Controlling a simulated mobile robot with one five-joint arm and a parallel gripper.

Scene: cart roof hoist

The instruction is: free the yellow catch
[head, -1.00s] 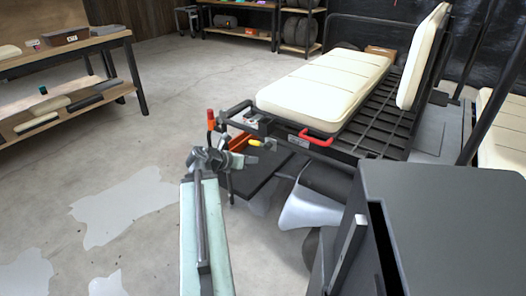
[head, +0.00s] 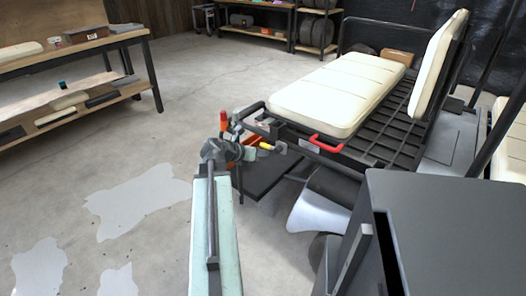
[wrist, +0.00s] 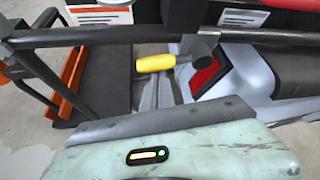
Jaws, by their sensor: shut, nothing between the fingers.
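The yellow catch (head: 266,146) sticks out at the near corner of the cart's seat frame. In the wrist view the yellow catch (wrist: 154,63) is a rounded yellow handle lying sideways, its right end at a grey metal bracket. My gripper (head: 250,153) is beside the catch, to its left in the head view. In the wrist view my gripper's grey fingers (wrist: 158,84) are shut and empty, just below the yellow handle in the picture. I cannot tell whether they touch it.
A dark bar (wrist: 90,37) crosses above the catch in the wrist view. A cream seat (head: 335,92) lies behind. Open concrete floor (head: 130,205) is to the left.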

